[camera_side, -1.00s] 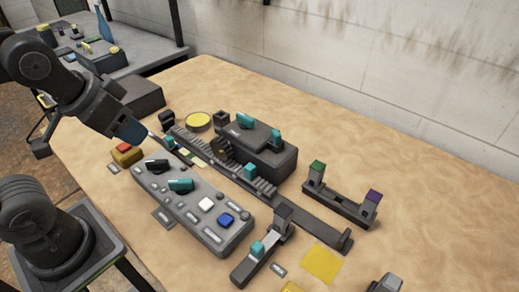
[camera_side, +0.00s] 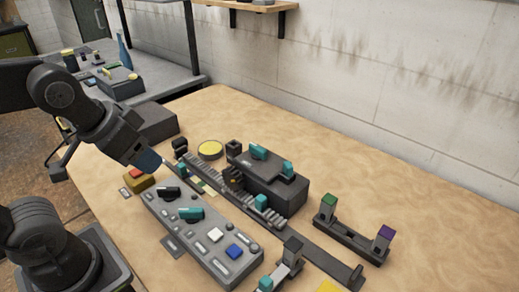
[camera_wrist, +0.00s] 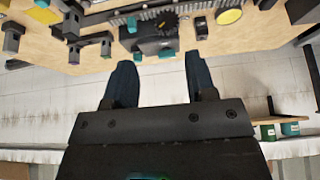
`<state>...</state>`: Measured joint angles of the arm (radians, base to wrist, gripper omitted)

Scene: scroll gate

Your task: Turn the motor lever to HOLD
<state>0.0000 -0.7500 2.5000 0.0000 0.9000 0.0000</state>
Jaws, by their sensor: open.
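A long grey control panel (camera_side: 206,229) lies on the table in the side view. A black lever (camera_side: 169,193) sits near its far-left end and a teal lever (camera_side: 191,213) sits beside it. The labels are too small to read, so I cannot tell which is the motor lever or which mark is HOLD. My gripper (camera_side: 152,161) is above the table near the panel's far-left end, apart from both levers. In the wrist view my gripper (camera_wrist: 160,82) has its two dark blue fingers spread with nothing between them.
A yellow box with a red button (camera_side: 138,180) stands left of the panel. Behind the panel are a toothed rack (camera_side: 247,199) and a dark housing (camera_side: 270,178) with teal parts. A bracket with green and purple caps (camera_side: 350,237) stands at right. The table's far right is clear.

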